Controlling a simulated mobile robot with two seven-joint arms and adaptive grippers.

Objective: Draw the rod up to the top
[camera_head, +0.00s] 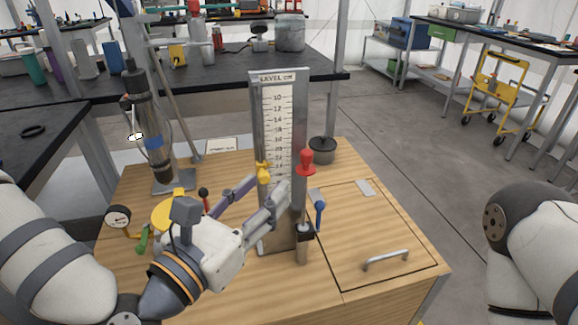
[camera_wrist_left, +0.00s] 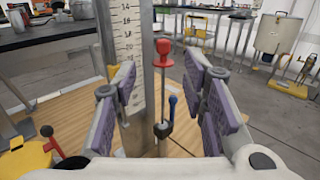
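A thin metal rod (camera_wrist_left: 163,95) with a red knob (camera_head: 306,158) on top stands upright beside the tall level scale (camera_head: 279,125). Its lower end enters a black block (camera_head: 304,234) low on the scale's right side. The knob also shows in the left wrist view (camera_wrist_left: 163,47), between the fingers in the picture. My left gripper (camera_head: 270,187) is open and empty, left of the rod and in front of the scale, lower than the knob. Its purple-padded fingers are spread in the wrist view (camera_wrist_left: 160,75), apart from the rod. My right gripper is out of view.
A blue-knobbed lever (camera_head: 319,213) stands just right of the rod. A yellow pointer (camera_head: 262,172) sits at the scale's left edge. A dial gauge (camera_head: 118,217) and dark cylinder (camera_head: 151,125) are left. A hatch handle (camera_head: 386,260) and black pot (camera_head: 322,150) are right.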

